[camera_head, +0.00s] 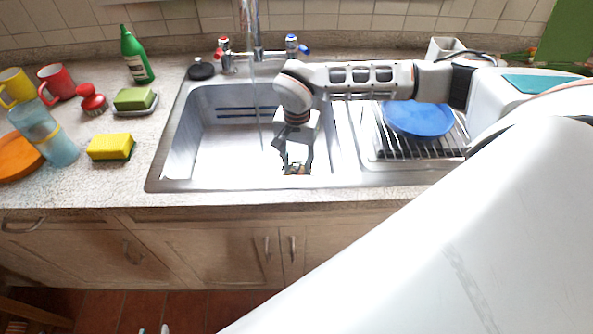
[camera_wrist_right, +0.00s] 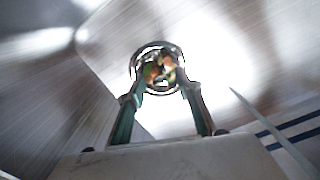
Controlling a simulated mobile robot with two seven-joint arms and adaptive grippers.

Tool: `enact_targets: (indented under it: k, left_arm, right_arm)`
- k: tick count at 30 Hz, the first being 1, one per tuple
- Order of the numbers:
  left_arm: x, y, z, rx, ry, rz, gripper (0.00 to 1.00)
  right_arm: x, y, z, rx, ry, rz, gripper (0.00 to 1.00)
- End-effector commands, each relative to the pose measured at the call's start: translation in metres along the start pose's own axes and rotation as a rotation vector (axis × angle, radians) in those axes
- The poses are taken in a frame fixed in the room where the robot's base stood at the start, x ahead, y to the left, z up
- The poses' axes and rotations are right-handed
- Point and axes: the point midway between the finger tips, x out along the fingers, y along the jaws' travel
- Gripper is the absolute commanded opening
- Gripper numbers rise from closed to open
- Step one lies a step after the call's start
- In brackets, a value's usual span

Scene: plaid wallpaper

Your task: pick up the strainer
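The strainer (camera_wrist_right: 158,50) is a small round metal ring with green, orange and white bits inside. It shows in the right wrist view just beyond the fingertips. In the head view only a small brownish patch shows there, and its outline cannot be made out. My right gripper (camera_head: 295,168) points down into the sink basin near its right side. In the wrist view my right gripper (camera_wrist_right: 163,88) has its two fingers apart, overlapping the near part of the ring. Whether they touch it cannot be told. My left gripper is not in view.
The steel sink (camera_head: 215,165) has walls around the gripper and a tap (camera_head: 257,45) behind. A sponge (camera_head: 111,147), a green bottle (camera_head: 135,55), mugs and a brush stand on the left counter.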

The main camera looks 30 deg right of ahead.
Motion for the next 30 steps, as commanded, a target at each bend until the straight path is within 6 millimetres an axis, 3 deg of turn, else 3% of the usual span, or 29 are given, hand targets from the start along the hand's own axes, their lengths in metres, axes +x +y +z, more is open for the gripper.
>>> enact_targets:
  k: [3,11,15,16,30]
  left_arm:
    - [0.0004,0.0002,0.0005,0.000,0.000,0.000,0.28]
    - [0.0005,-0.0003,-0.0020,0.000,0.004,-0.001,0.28]
    - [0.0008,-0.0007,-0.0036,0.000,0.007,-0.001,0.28]
    - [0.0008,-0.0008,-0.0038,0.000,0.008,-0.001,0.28]
    - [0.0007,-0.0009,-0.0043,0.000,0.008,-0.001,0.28]
  right_arm:
    - [0.0117,-0.0003,0.0002,0.000,-0.001,-0.001,0.35]
    - [0.0140,-0.0007,-0.0003,0.000,0.001,-0.002,0.35]
    - [0.0139,-0.0006,-0.0003,0.000,0.001,-0.002,0.03]
    - [0.0139,-0.0006,-0.0003,0.000,0.000,-0.002,0.00]
    - [0.0079,-0.0008,-0.0007,0.000,0.001,-0.003,0.00]
